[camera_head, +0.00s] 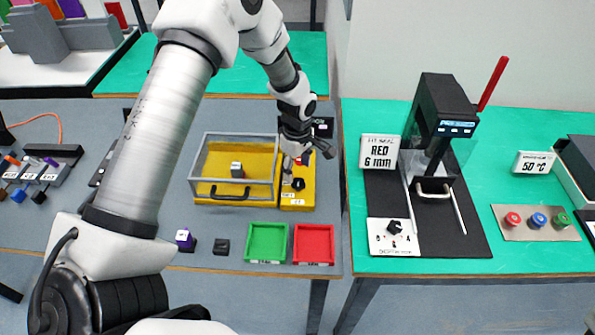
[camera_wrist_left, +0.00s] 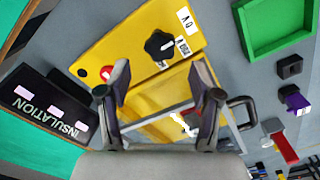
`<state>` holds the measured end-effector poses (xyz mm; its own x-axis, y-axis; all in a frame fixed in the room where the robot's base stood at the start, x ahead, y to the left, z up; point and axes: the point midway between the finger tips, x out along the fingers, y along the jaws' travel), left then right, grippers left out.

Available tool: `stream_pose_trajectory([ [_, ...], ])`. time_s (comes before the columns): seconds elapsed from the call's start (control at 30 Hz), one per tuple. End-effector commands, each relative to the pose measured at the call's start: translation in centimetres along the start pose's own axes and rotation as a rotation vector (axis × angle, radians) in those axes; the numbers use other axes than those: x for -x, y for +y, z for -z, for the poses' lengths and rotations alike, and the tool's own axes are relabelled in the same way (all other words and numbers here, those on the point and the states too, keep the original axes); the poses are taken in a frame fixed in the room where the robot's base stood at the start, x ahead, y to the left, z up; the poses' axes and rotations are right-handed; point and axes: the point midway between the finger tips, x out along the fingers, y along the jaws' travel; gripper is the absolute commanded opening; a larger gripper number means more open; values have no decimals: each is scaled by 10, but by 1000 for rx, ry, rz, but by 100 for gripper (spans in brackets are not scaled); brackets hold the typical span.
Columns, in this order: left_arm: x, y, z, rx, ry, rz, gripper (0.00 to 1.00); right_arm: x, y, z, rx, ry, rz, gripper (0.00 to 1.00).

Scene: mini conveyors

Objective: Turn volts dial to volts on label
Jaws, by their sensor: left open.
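A black dial knob (camera_head: 298,184) sits on a yellow panel (camera_head: 285,203) beside a yellow box with a clear lid. The knob also shows in the left wrist view (camera_wrist_left: 158,45), with small white labels beside it, too small to read surely. A red button (camera_wrist_left: 107,72) is on the same panel. My left gripper (camera_head: 296,158) is above the panel; in the left wrist view its open, empty fingers (camera_wrist_left: 160,90) point toward the panel and box, with the knob beyond them, apart. A black INSULATION display (camera_wrist_left: 45,105) stands beside the panel. My right gripper is out of view.
The box's grey-framed lid (camera_head: 212,163) has a black handle at its front. A green tray (camera_head: 266,242) and a red tray (camera_head: 313,244) lie in front. A black machine (camera_head: 440,110) stands on the right table beyond a gap.

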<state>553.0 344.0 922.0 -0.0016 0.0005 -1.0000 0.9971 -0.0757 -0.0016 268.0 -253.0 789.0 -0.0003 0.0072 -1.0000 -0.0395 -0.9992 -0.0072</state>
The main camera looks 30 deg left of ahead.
Motion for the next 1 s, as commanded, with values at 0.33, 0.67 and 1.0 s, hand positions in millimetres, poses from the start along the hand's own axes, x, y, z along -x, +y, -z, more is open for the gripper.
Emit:
stream_pose_trajectory([
  [0.33, -45, 0, 0, -2, 0, 0, 64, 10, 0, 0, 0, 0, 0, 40],
  [0.67, -45, 0, 0, -2, 0, -1, 11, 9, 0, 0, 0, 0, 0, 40],
  [1.0, -46, -1, 0, -15, -1, 1, 4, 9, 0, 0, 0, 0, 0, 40],
])
